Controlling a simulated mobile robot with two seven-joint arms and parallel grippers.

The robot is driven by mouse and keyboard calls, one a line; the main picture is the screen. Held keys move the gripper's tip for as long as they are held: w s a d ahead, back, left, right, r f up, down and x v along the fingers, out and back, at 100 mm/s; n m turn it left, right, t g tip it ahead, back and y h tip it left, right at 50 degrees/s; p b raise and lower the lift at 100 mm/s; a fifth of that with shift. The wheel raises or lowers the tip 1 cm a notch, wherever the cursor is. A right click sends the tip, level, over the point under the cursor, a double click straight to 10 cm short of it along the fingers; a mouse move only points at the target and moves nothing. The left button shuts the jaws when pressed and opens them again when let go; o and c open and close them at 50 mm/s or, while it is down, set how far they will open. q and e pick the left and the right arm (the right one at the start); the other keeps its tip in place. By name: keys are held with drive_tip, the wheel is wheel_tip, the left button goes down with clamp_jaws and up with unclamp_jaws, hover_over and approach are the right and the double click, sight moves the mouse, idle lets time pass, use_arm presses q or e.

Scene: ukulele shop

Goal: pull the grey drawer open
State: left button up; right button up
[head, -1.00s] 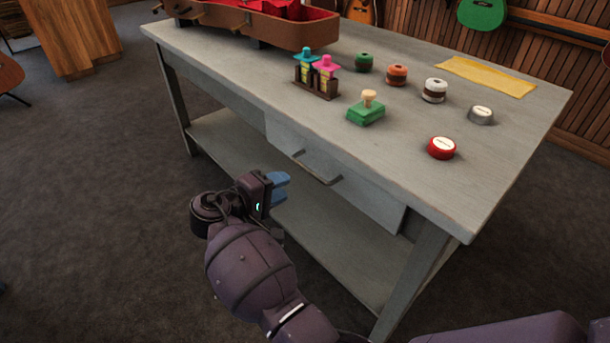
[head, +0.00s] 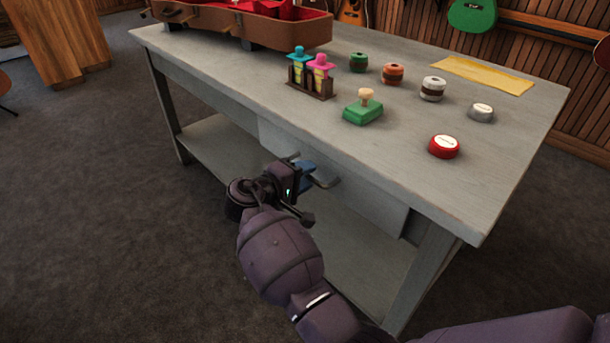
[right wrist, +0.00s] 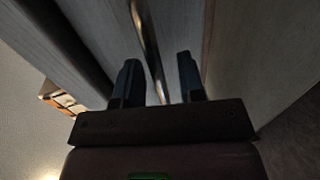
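The grey drawer (head: 372,202) sits under the top of the grey workbench (head: 225,72), and its front looks shut. Its bar handle (head: 326,182) is partly hidden by my right gripper (head: 304,172) in the head view. In the right wrist view the handle (right wrist: 148,45) runs between the two dark fingers of my right gripper (right wrist: 158,80). The fingers are apart, with visible room on both sides of the bar. My left gripper is not in view.
On the bench stand a green stamp (head: 363,111), a pop mould rack (head: 311,81), several round tins including a red one (head: 444,146), a yellow cloth (head: 482,75) and an open brown case (head: 255,26). A lower shelf (head: 215,146) lies below the drawer. The floor in front is clear.

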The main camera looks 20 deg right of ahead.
drive_tip(key=shift+w+d, duration=0.1)
drive_tip(key=shift+d, duration=0.15)
clamp_jaws()
idle(0.3)
drive_tip(key=shift+a, duration=0.1)
